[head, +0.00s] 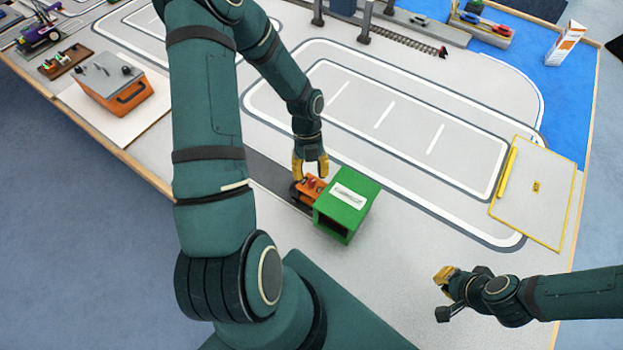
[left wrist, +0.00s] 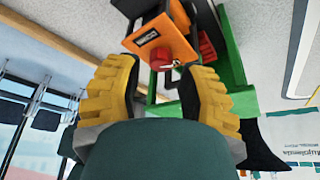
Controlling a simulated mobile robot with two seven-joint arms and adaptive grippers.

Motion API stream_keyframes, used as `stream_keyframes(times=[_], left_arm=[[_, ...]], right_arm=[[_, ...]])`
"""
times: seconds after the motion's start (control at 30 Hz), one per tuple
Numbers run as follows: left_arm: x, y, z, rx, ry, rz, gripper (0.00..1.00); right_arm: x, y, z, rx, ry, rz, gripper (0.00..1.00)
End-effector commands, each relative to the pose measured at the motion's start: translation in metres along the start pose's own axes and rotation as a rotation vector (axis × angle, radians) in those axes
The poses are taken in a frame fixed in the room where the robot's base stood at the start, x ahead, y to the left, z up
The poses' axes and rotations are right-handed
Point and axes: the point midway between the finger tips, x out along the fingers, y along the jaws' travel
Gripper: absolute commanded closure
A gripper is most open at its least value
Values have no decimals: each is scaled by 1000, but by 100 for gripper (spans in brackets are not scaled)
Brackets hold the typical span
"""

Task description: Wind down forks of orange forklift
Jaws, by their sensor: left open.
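The small orange forklift (head: 309,187) stands on the table close against the left side of a green box (head: 349,202). In the left wrist view the forklift's orange body (left wrist: 158,38) and a red knob (left wrist: 160,59) show between my fingers. My left gripper (head: 310,169) is open, pointing down over the forklift, with its yellow fingertips (left wrist: 162,72) on either side of the knob. I cannot tell whether they touch it. The forks cannot be made out. My right gripper (head: 446,276) is off to the right, away from the forklift; its opening is unclear.
The green box has a white label on top. A yellow-edged plate (head: 536,195) lies at the right. An orange case (head: 113,88) stands at the far left. Rails and a red-ended tray (head: 482,27) are at the back. The marked lanes in the middle are clear.

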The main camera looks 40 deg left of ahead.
Motion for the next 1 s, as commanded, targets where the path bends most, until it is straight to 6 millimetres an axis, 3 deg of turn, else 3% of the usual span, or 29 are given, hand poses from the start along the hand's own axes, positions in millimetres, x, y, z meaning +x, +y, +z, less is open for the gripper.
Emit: stream_keyframes(times=[0.2,0.57,0.7,1.0], left_arm=[[22,0,0,1,0,1,61],[26,0,0,1,-1,-1,61],[26,0,0,0,-1,-1,100],[26,0,0,-4,-2,-3,100]], right_arm=[[2,1,0,0,0,1,100],[2,1,0,0,0,1,100],[2,1,0,0,0,1,100],[2,1,0,0,0,0,100]])
